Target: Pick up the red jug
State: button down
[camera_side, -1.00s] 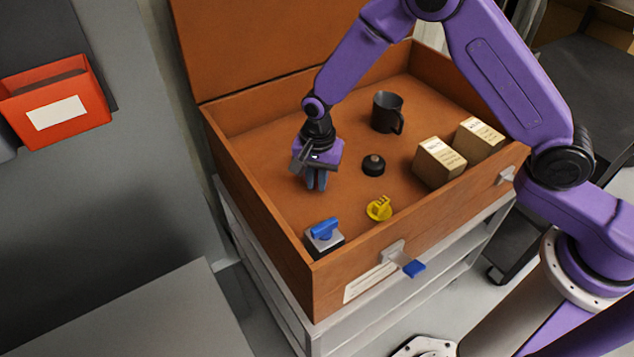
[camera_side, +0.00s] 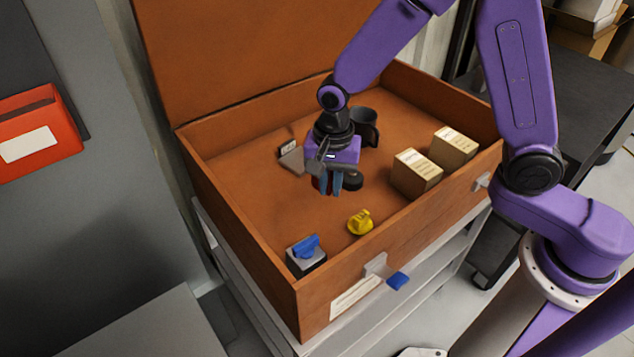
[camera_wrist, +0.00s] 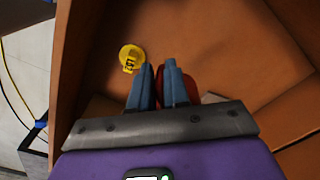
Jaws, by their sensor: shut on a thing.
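My gripper (camera_side: 331,192) hangs inside the orange-brown open box (camera_side: 245,220), fingers pointing down. In the wrist view its blue fingers (camera_wrist: 157,72) are close together and shut on a red thing (camera_wrist: 191,88), which shows mostly behind and beside the right finger. In the side view only a small patch of red (camera_side: 318,183) shows beside the fingers. This is the only red thing in the box, so I take it for the red jug; its handle and full shape are hidden. I cannot tell whether it touches the box floor.
A dark mug (camera_side: 368,136) stands behind my gripper, and a black knob (camera_side: 353,181) is just right of the fingers. A yellow knob (camera_side: 360,222), a blue-handled switch (camera_side: 305,249), two tan cartons (camera_side: 416,171) (camera_side: 453,147) and a grey piece (camera_side: 291,160) surround it. The box walls rise around.

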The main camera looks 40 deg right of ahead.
jog(key=s+d+r, duration=0.2)
jog(key=s, duration=0.3)
jog(key=shift+d+r, duration=0.25)
jog(key=shift+s, duration=0.15)
dwell(0.3)
jog(key=shift+r, duration=0.15)
dwell(0.9)
